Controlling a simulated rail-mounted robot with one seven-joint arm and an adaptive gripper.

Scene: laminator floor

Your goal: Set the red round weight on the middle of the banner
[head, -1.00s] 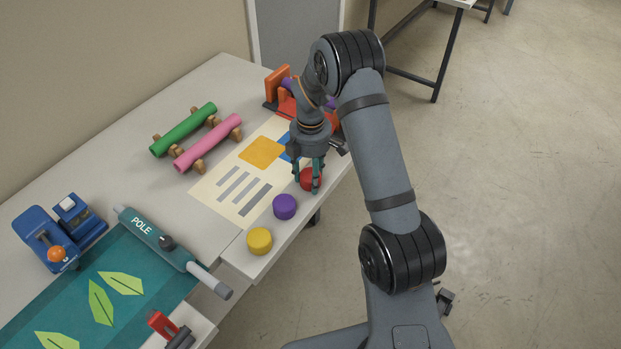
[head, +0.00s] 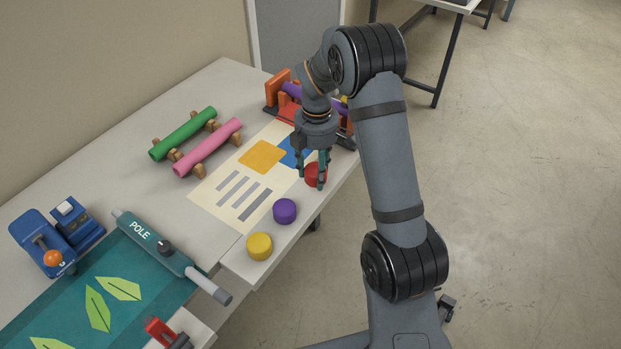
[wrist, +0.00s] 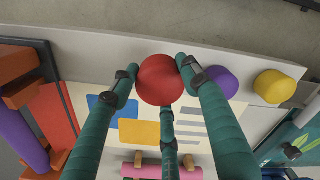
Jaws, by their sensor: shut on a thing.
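The red round weight (head: 316,174) is held between the fingers of my gripper (head: 313,180), at the right edge of the table. It looks slightly raised and partly hidden by the fingers. In the wrist view the red weight (wrist: 160,80) sits between the teal fingertips. The cream banner (head: 208,193), printed with an orange square, a blue square and grey stripes, lies flat to the left of my gripper. Its right part is hidden by the gripper. In the wrist view the banner (wrist: 150,106) shows below and behind the weight.
Purple (head: 285,211) and yellow (head: 260,246) round weights stand on the table's front edge. Green (head: 183,133) and pink (head: 207,148) rolls rest on wooden stands behind the banner. An orange-red device (head: 285,107) stands close behind my gripper. A teal leaf-printed sheet (head: 125,270) lies at lower left.

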